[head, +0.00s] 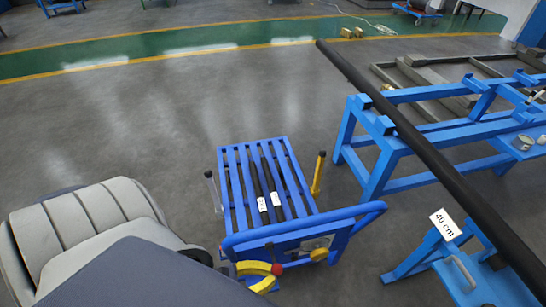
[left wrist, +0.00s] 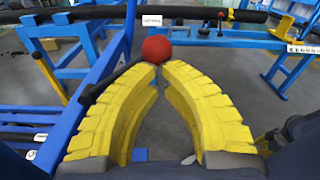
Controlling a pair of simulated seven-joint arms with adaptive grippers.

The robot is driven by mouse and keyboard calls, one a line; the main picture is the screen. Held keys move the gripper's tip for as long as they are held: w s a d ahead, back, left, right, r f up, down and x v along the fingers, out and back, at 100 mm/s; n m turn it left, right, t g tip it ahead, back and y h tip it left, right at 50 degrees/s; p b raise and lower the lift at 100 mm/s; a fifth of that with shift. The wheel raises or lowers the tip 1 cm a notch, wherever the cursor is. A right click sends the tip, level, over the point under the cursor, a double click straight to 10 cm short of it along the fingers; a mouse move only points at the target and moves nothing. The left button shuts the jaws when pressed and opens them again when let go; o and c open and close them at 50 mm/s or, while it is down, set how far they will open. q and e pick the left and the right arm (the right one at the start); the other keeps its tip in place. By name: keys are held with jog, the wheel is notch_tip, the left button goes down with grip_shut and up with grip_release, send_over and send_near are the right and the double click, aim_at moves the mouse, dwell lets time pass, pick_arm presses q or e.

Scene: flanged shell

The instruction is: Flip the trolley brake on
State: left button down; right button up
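The blue trolley (head: 284,151) stands in the middle of the head view, with its push handle (head: 300,219) nearest me. A red ball knob (head: 277,269) sits at the handle side; in the left wrist view the knob (left wrist: 155,49) tops a thin dark lever (left wrist: 115,80). My left gripper (head: 272,274) has yellow fingers, bowed, with their tips almost together. In the left wrist view the tips (left wrist: 159,67) are right at the knob, which shows beyond them rather than between them. Whether they touch it I cannot tell. My right gripper is not in view.
Two dark bars with white labels (head: 275,199) lie on the trolley's slats. A blue stand (head: 420,183) and a long black pipe (head: 420,145) are to the right. A yellow upright post (head: 318,175) stands at the trolley's right side. The grey floor behind is clear.

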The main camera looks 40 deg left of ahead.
pick_arm(q)
jog(key=shift+w+a+r, duration=0.15)
jog(key=shift+a+r, duration=0.05)
jog(key=shift+r, duration=0.3)
jog(key=shift+w+a+r, duration=0.15)
jog(key=shift+r, duration=0.3)
jog(key=s+a+f, duration=0.3)
jog(key=s+a, duration=0.3)
jog(key=s, duration=0.3)
jog(key=shift+s, duration=0.35)
dwell(0.6)
